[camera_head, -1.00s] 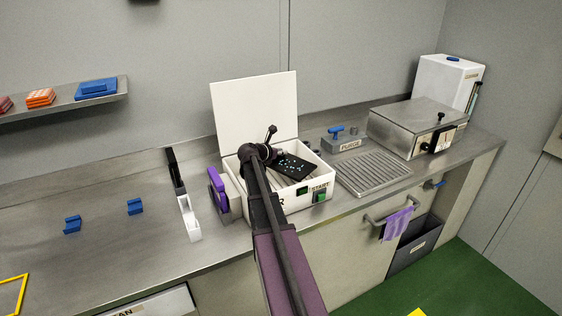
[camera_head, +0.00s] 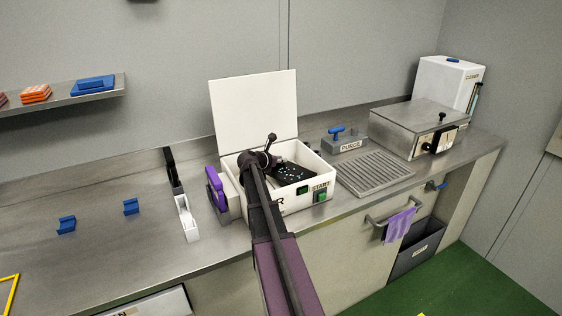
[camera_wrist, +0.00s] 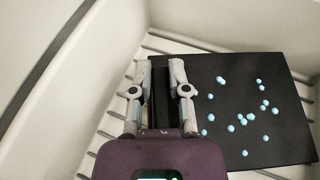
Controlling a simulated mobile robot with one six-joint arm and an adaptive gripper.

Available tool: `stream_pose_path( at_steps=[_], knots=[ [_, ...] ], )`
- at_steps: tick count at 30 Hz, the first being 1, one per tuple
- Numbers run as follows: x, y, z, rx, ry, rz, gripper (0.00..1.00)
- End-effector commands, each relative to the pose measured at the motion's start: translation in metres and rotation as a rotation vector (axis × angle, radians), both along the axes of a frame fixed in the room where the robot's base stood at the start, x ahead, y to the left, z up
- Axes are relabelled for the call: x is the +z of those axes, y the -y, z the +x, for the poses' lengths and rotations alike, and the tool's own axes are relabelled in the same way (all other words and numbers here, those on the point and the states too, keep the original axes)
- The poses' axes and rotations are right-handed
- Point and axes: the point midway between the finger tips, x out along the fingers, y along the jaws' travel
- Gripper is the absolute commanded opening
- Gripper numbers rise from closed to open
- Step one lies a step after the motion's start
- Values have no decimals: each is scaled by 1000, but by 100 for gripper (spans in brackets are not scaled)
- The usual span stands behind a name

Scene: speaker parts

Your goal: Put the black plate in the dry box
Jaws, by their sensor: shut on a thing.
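The black plate (camera_head: 292,173), dotted with several small light-blue drops, is inside the white dry box (camera_head: 296,204). It also shows in the wrist view (camera_wrist: 262,125), lying over the box's slatted floor (camera_wrist: 113,125). I cannot tell whether it touches the slats. My gripper (camera_wrist: 159,75) is shut on the plate's left edge, in the wrist view. In the head view my arm hides the gripper's fingers and part of the box front. The box's white lid (camera_head: 253,110) stands open at the back.
A purple-handled grey block (camera_head: 217,190) and a white holder (camera_head: 187,218) stand left of the box. A grey purge unit (camera_head: 343,142) and a ribbed tray (camera_head: 375,172) are on the right. The box walls (camera_wrist: 75,55) rise close to my gripper.

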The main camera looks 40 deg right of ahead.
Motion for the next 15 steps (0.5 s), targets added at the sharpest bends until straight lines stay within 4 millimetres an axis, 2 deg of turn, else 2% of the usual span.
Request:
stream_pose_path(
  at_steps=[15],
  knots=[
    [-9,-1,1,1,0,-1,0]
  ],
)
